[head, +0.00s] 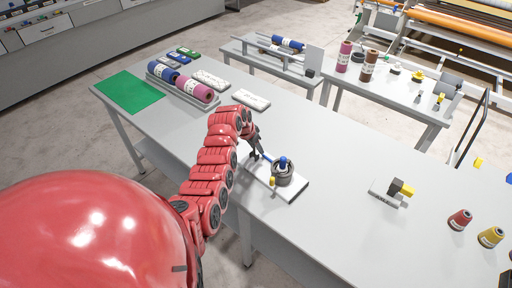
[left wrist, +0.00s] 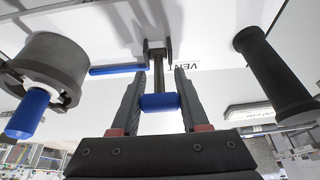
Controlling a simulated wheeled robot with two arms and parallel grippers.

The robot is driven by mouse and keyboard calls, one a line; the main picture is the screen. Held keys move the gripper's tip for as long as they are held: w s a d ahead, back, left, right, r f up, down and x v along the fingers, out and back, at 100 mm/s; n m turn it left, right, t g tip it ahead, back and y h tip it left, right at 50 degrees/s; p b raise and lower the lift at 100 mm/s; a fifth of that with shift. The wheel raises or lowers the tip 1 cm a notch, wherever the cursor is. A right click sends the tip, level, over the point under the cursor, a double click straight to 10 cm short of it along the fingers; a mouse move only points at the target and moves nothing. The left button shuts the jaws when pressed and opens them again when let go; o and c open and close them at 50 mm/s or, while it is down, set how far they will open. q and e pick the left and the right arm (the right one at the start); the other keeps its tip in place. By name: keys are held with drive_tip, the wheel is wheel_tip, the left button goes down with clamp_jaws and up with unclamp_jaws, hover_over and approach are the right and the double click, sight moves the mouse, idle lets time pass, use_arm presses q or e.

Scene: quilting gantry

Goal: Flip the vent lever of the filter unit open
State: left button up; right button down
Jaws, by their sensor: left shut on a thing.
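The filter unit (head: 292,190) is a white plate on the long table with a grey round housing (head: 283,175) topped in blue. The housing also shows at the left of the left wrist view (left wrist: 55,62), with its blue knob. My left gripper (head: 257,152) is at the plate's far left end. In the left wrist view its fingers (left wrist: 159,85) are shut on the lever, one on each side of the blue grip. My right gripper is out of view.
A blue bar (left wrist: 117,69) and a black handle (left wrist: 272,75) flank the lever. The table between is clear.

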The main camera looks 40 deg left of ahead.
use_arm(q)
clamp_jaws()
idle(1.0)
drive_tip(key=shift+s+f+t+b, duration=0.25)
drive_tip(key=shift+t+b, duration=0.35)
drive_tip(key=shift+b, duration=0.55)
drive_tip(key=t+b, duration=0.1)
drive_tip(key=b, duration=0.3)
drive_tip(key=s+t+b, duration=0.1)
drive_tip(key=t+b, duration=0.1)
drive_tip(key=b, duration=0.3)
drive_tip(key=shift+s+a+f+t+h, duration=0.1)
drive_tip(key=shift+s+a+t+h, duration=0.1)
drive_tip(key=shift+t+h, duration=0.15)
drive_tip(key=shift+s+r+t+b, duration=0.15)
drive_tip(key=shift+r+t+b, duration=0.2)
drive_tip(key=shift+b, duration=0.45)
